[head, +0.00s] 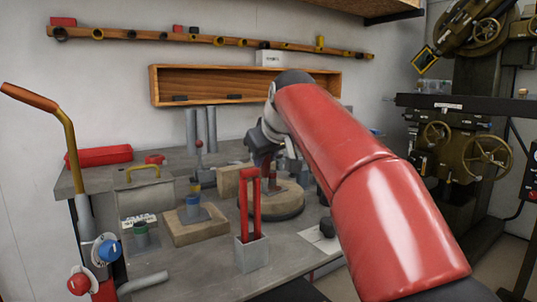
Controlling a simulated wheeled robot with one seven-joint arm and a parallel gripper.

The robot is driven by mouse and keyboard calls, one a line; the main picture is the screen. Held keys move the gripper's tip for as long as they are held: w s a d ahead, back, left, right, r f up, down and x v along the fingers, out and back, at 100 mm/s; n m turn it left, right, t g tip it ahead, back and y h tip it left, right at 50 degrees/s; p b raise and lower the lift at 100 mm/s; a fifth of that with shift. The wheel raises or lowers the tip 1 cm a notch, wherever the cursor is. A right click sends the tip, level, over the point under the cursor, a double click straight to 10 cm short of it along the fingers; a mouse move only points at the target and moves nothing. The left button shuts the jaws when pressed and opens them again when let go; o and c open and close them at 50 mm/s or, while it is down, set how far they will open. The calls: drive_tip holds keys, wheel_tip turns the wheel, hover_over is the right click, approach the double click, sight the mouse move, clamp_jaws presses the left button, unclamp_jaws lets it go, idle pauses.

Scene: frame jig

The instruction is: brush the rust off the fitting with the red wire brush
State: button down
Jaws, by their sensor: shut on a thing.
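My gripper (264,146) is at the end of my red arm, low over the bench and partly hidden by my wrist. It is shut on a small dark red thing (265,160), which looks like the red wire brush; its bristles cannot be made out. Below it is a round wooden disc (288,199) on a dark base. A small rust-brown upright piece (274,174) shows there, perhaps the fitting. Whether the brush touches it cannot be told.
A grey holder (251,254) with upright red handles (243,206) stands in front of the disc. Wooden block (192,232), grey box (147,195) and red case (98,156) are to the left. A machine (450,150) stands at right.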

drive_tip(key=shift+s+d+b, duration=0.3)
drive_tip(key=shift+s+d, duration=0.25)
drive_tip(key=shift+s, duration=0.05)
drive_tip(key=shift+w+a+p, duration=0.5)
drive_tip(key=shift+w+p, duration=0.1)
drive_tip(key=shift+p, duration=0.1)
drive_tip(key=shift+s+d+b, duration=0.45)
drive_tip(key=shift+s+d, duration=0.05)
drive_tip(key=shift+s, duration=0.15)
drive_tip(key=shift+r+p, duration=0.7)
drive_tip(key=shift+r, duration=0.75)
drive_tip(key=shift+w+r, duration=0.1)
drive_tip(key=shift+r, duration=2)
drive_tip(key=shift+s, duration=0.2)
